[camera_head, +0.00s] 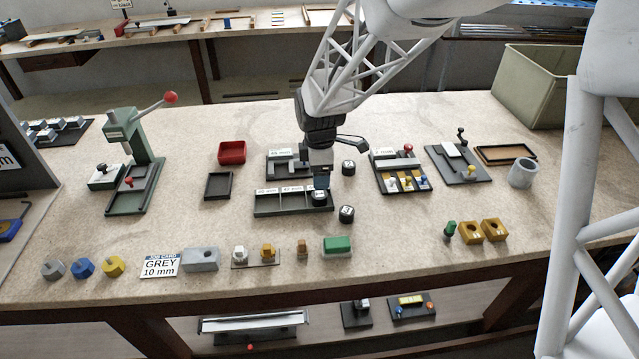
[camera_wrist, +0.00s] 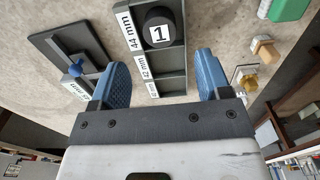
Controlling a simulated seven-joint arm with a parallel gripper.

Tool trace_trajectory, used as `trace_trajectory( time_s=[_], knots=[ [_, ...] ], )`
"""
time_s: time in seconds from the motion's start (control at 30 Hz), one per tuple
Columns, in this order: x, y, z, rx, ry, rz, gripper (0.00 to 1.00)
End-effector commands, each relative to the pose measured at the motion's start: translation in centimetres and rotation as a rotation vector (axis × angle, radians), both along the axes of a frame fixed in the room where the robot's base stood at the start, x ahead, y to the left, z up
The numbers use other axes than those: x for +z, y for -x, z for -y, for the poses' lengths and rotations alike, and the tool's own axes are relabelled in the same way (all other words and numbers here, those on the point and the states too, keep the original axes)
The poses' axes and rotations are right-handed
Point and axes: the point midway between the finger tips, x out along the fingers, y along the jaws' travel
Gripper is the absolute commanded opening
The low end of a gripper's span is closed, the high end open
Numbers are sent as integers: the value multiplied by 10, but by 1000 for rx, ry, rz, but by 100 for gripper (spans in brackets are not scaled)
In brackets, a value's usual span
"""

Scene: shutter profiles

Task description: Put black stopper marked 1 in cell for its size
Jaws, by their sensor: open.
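The black stopper marked 1 (camera_wrist: 160,32) sits upright in the end cell labelled 44 mm of a dark grey tray (camera_wrist: 172,82). Its marked top faces up. In the head view the stopper (camera_head: 319,199) is at the right end of the tray (camera_head: 290,211), just below my gripper (camera_head: 321,182). The cells labelled 42 mm and the far end one look empty. In the wrist view my gripper (camera_wrist: 165,82) is open, its two blue fingers wide apart with nothing between them. The stopper is beyond the fingertips in that picture, and I see no contact.
Two other black marked stoppers (camera_head: 348,167) (camera_head: 347,214) stand on the bench right of the tray. A second labelled fixture (camera_head: 287,164) is behind it. A green block (camera_head: 337,246) and small parts lie in front. A press (camera_head: 132,165) with a red-knobbed lever stands left.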

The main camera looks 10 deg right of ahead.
Motion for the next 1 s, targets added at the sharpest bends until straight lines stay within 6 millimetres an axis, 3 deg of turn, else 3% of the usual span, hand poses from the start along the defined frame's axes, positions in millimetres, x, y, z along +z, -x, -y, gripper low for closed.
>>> trace_trajectory(
  time_s=[0.2, 0.4, 1.0],
  knots=[
    [32, 0, 0, 0, 0, 2, 71],
    [49, 0, 0, 0, 0, 1, 71],
    [53, 0, 0, 0, 0, 0, 71]
  ],
)
